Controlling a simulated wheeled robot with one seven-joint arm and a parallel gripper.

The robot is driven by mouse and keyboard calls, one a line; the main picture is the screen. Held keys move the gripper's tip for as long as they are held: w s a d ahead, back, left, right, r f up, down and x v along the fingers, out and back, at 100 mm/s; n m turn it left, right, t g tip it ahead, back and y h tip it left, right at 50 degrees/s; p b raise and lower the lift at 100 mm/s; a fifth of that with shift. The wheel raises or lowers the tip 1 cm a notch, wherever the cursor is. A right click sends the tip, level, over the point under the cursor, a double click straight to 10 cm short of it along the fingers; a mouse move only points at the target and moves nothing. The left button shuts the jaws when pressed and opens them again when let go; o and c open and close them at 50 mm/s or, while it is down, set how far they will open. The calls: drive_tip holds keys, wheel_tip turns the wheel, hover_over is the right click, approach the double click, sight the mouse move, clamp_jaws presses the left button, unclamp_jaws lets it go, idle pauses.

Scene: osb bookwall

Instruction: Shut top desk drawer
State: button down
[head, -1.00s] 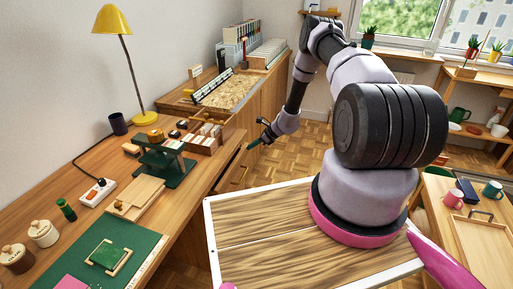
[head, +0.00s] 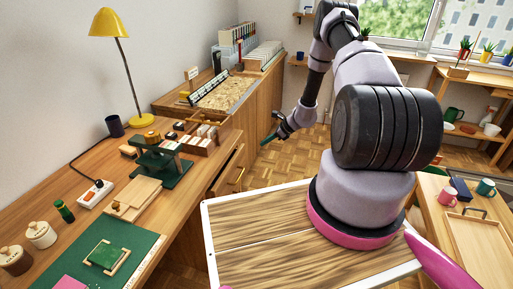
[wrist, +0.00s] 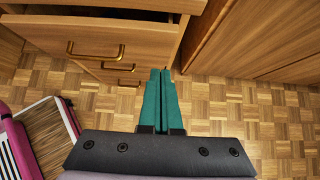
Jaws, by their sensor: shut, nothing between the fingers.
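The top desk drawer (wrist: 60,35) stands out from the desk in the wrist view, with a strip of its dark inside showing behind its wooden front. Its brass handle (wrist: 95,52) is on that front. In the head view the drawer front (head: 229,166) shows at the desk's right side. My gripper (wrist: 165,72) has teal fingers, shut together and empty. It points down past the drawer's right end in the wrist view, apart from the handle. In the head view my gripper (head: 266,140) is in the air right of the desk.
Lower drawers with brass handles (wrist: 118,68) sit under the top one. A wooden cabinet (wrist: 255,40) stands to the right in the wrist view. Parquet floor (wrist: 225,110) is clear around my gripper. The desk top (head: 85,210) holds a lamp, boxes and a green mat.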

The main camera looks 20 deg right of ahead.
drive_tip(key=v, duration=0.3)
drive_tip(key=t+y, duration=0.5)
drive_tip(key=y, duration=0.3)
approach(232, 164)
drive_tip(key=x, duration=0.6)
drive_tip(key=shift+w+a+f, duration=0.25)
drive_tip(key=shift+w+f, duration=0.05)
drive_tip(key=shift+w, duration=0.15)
drive_tip(key=shift+a, duration=0.1)
drive_tip(key=x, duration=0.3)
drive_tip(key=shift+w+a, duration=0.2)
drive_tip(key=shift+a, duration=0.1)
drive_tip(key=shift+w+a+r, duration=0.1)
drive_tip(key=shift+w+a, duration=0.15)
drive_tip(key=shift+a, duration=0.15)
